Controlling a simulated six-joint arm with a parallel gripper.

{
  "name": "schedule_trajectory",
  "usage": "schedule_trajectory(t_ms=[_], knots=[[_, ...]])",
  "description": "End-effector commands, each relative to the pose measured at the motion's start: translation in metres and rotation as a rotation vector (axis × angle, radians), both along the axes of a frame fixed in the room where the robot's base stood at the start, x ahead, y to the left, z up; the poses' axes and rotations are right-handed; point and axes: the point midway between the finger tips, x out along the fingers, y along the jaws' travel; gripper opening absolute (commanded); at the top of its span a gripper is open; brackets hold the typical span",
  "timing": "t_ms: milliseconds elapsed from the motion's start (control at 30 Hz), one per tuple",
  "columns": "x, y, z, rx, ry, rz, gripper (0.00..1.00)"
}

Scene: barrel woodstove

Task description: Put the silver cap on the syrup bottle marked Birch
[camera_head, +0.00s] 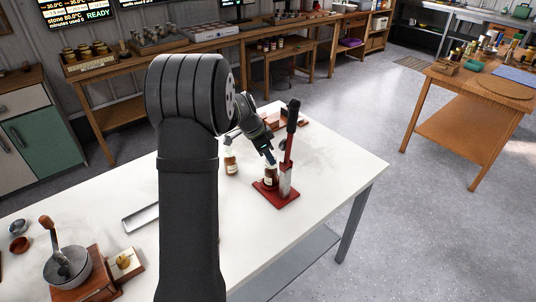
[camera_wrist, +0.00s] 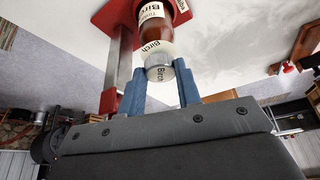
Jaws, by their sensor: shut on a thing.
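The Birch syrup bottle (camera_head: 270,175) is brown with a white label and stands upright on the red base (camera_head: 276,197) of a lever press. In the wrist view the bottle (camera_wrist: 153,30) shows the word Birch. My gripper (camera_head: 269,158) is above the bottle, beside the press post.
The press has a dark lever handle (camera_head: 292,115) close to my gripper's right. The table's front right is clear.

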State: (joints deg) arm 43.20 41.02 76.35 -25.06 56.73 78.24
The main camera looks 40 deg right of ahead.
Motion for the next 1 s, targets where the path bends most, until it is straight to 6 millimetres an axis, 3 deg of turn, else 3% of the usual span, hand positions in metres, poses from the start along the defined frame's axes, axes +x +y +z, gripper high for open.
schedule_trajectory(t_ms=[400,433,533,733,833,1000], knots=[[0.0,0.0,-0.0014,0.0,0.0,0.002,0.0],[0.0001,-0.0001,-0.0014,0.0,0.0,0.002,0.37],[0.0001,0.0,-0.0013,0.0,0.0,0.002,0.56],[0.0,-0.0001,-0.0013,0.0,0.0,0.002,0.56],[0.0001,0.0,-0.0013,0.0,0.0,0.002,0.71],[0.0,-0.0001,-0.0013,0.0,0.0,0.002,0.71]])
